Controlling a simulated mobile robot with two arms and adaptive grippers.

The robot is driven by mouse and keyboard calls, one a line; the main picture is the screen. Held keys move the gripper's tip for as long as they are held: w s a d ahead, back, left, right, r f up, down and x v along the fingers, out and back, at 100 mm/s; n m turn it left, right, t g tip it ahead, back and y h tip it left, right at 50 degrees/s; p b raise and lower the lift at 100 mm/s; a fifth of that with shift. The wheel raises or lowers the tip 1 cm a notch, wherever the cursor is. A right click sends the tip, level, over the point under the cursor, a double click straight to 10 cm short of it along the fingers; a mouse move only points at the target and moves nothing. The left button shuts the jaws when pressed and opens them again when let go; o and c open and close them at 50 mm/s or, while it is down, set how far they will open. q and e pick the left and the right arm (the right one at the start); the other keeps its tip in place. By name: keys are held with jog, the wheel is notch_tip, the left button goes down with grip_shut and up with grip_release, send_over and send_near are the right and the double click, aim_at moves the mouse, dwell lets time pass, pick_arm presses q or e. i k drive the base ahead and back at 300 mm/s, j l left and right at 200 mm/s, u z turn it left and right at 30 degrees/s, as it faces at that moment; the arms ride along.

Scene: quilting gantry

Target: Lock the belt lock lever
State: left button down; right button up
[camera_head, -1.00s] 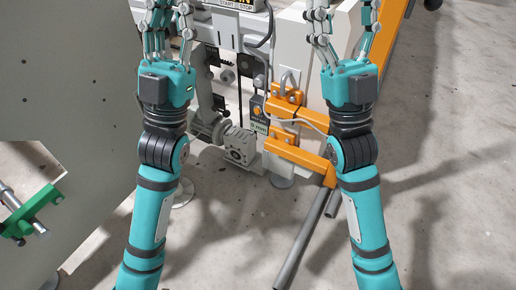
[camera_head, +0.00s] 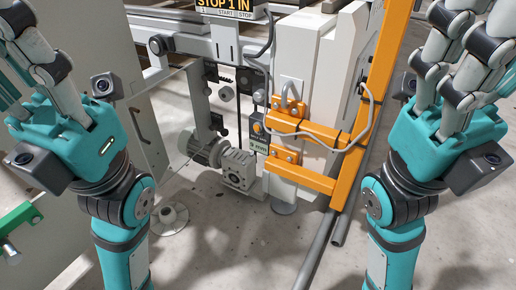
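I cannot single out the belt lock lever for sure. In the middle of the head view, a small dark box with an orange round part (camera_head: 258,129) sits on the machine's front, above a green-lettered label (camera_head: 259,147). Small black parts (camera_head: 218,122) stand to its left, above the grey motor and gearbox (camera_head: 238,170). My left gripper (camera_head: 28,45) is at the left edge and my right gripper (camera_head: 468,45) at the upper right. Both are well apart from these parts. Their fingertips are cut off or unclear, and I see nothing held.
An orange frame (camera_head: 346,188) with a grey cable stands right of the machine's white column (camera_head: 297,65). Grey panels stand at left, with a green clamp (camera_head: 20,217) below. Grey pipes lie on the floor.

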aim_at(224, 132)
jog(key=i+j+z, duration=0.1)
jog(key=z, duration=0.25)
jog(key=j+z, duration=0.4)
jog(key=i+l, duration=0.05)
